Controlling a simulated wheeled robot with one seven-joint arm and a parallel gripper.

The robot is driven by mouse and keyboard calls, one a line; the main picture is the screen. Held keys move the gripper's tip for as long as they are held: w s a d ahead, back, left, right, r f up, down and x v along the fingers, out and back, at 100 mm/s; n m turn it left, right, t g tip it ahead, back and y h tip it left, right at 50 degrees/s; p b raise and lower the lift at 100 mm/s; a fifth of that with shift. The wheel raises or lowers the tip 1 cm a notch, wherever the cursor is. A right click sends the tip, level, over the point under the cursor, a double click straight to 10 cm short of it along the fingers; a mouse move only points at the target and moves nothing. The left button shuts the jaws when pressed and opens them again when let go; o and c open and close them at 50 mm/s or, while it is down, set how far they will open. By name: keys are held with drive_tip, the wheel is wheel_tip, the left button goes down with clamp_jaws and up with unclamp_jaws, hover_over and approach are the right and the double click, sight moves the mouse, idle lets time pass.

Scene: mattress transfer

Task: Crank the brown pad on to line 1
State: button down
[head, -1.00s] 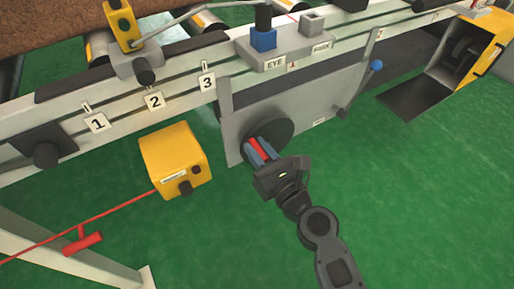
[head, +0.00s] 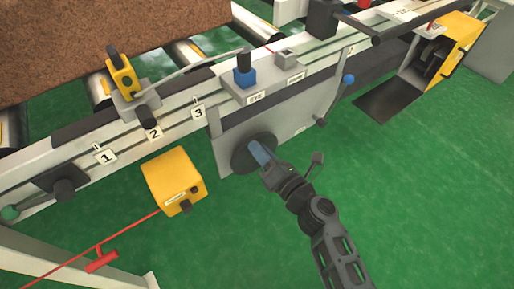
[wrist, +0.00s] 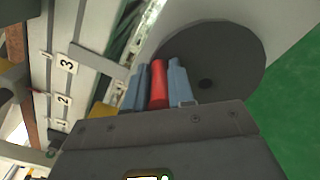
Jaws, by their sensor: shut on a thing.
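The brown pad (head: 95,50) lies on the rollers at the upper left of the head view, and part of it is out of frame. The label for line 1 (head: 105,156) is on the pale front rail, left of label 2 (head: 155,134) and label 3 (head: 198,113). A dark crank disc (head: 241,160) sits on the grey front panel. My gripper (head: 257,150) is at the disc, its blue fingers shut on the red crank handle (wrist: 158,88). The handle shows between the fingers in the wrist view and is hidden in the head view.
A yellow box (head: 172,178) hangs below the rail with a red cord (head: 125,232) running left. A yellow device (head: 122,72) with a rod stands on the rail. A blue-based post (head: 245,76) stands above the panel. Green floor (head: 410,200) is clear at right.

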drive_tip(key=shift+w+d+m+p, duration=0.2)
drive_tip(key=shift+d+m+p, duration=0.15)
drive_tip(key=shift+m, duration=0.15)
drive_tip(key=c, duration=1)
unclamp_jaws()
drive_tip(key=shift+p+v, duration=0.8)
drive_tip(key=shift+v, duration=3.1)
